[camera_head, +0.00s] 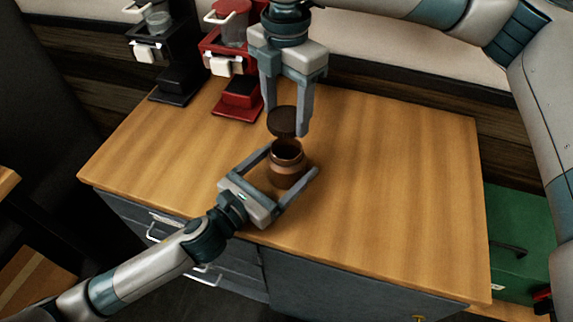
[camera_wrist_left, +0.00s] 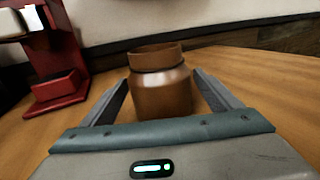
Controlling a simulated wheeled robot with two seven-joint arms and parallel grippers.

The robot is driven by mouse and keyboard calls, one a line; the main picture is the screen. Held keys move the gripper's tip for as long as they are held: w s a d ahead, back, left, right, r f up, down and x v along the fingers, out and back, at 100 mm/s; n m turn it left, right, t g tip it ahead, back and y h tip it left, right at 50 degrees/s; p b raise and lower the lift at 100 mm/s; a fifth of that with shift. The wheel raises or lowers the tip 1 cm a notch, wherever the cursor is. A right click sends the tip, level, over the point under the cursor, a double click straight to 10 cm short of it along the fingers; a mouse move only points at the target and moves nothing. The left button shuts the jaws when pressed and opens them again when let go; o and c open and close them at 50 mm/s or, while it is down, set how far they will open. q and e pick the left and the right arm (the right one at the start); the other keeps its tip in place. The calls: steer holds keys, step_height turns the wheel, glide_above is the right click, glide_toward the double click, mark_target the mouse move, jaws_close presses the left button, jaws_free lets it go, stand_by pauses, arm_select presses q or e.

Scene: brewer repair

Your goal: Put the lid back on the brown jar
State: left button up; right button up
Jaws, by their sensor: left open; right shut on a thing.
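The brown jar (camera_head: 288,170) stands upright and open on the wooden counter; it also fills the middle of the left wrist view (camera_wrist_left: 161,88). My left gripper (camera_head: 293,158) is open, its fingers on either side of the jar, with gaps visible between fingers and jar in the wrist view. The dark brown lid (camera_head: 282,122) is held by my right gripper (camera_head: 286,118), which comes down from above. The lid is above the jar's mouth, apart from it and slightly towards the back left in the head view. The jar's inside looks dark.
A red brewer (camera_head: 238,90) and a black brewer (camera_head: 175,75) stand at the counter's back left. The wooden counter (camera_head: 400,170) is clear to the right. A green box (camera_head: 520,235) is beyond its right edge.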

arm_select(q)
steer(key=shift+c, duration=0.3)
steer(key=c, duration=1.5)
steer(key=shift+c, duration=0.2)
arm_select(e)
glide_above(286, 140)
steer(key=s, duration=0.3)
steer(key=shift+w+f, duration=0.15)
steer(key=shift+f, duration=2.35)
steer(key=shift+f, duration=0.1)
steer(key=shift+f, duration=0.8)
steer(key=shift+f, duration=0.55)
arm_select(q)
jaws_close()
